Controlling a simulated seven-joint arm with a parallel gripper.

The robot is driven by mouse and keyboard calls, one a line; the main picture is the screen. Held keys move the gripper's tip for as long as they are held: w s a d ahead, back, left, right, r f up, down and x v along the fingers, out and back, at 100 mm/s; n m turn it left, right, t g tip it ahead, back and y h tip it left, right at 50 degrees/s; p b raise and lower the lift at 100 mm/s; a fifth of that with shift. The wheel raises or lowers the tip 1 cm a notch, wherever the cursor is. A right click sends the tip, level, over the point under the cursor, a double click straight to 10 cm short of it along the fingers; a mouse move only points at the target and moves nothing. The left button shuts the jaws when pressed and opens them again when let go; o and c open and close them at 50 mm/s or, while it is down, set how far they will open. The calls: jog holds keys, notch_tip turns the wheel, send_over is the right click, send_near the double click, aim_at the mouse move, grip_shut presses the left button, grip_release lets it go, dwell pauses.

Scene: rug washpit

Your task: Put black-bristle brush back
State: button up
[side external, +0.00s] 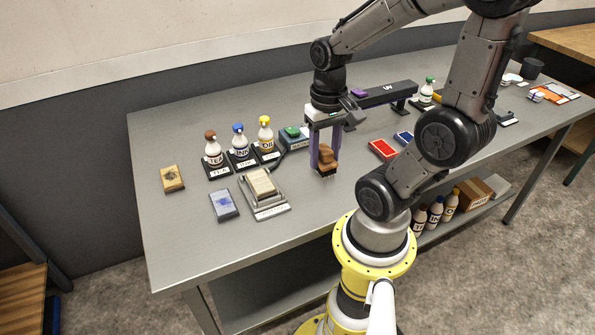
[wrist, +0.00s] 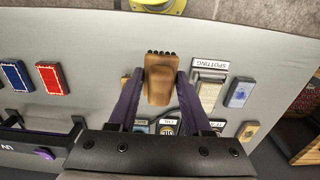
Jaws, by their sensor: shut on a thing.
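My gripper (side external: 325,165) points down over the middle of the grey table, its purple fingers shut on a brown wooden brush (side external: 326,155). In the wrist view the brush (wrist: 160,80) sits between the fingertips (wrist: 160,84), with a row of black bristle tufts at its top edge. In the side view its lower end is close to the table; I cannot tell whether it touches. A tan piece (wrist: 126,80) shows beside the left finger in the wrist view, mostly hidden. A grey holder labelled SPOTTING (wrist: 210,66) with a beige pad lies to the brush's right there.
Labelled bottles (side external: 239,147) and a green-topped block (side external: 291,132) stand left of my gripper. Two stained swatches (side external: 223,204) lie at the left. A UV lamp bar (side external: 388,94) stands behind. Red (side external: 382,149) and blue cards lie right. The front left tabletop is clear.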

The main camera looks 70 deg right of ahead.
jog(key=w+d+f, duration=0.1)
jog(key=w+f, duration=0.1)
jog(key=w+d+f, duration=0.2)
jog(key=w+f, duration=0.1)
jog(key=w+d+f, duration=0.2)
jog(key=shift+w+f, duration=0.2)
jog(key=shift+w+d+f, duration=0.1)
jog(key=shift+w+f, duration=0.1)
jog(key=shift+f, duration=1.6)
jog(key=shift+f, duration=0.15)
jog(key=o, duration=1.2)
notch_tip(320, 180, up, 11)
jog(key=s+a+r+n+t, duration=0.1)
jog(key=a+r+n+t, duration=0.1)
jog(key=a, duration=0.3)
jog(key=s+a+r+n+t, duration=0.1)
jog(key=s+a+r+n, duration=0.1)
jog(key=a+r+n, duration=0.2)
jog(key=s+a+r+n+t, duration=0.2)
jog(key=a+r+n, duration=0.1)
jog(key=a+r, duration=0.1)
jog(key=shift+s+a+t, duration=0.25)
jog(key=shift+a+t, duration=0.05)
jog(key=shift+a, duration=0.6)
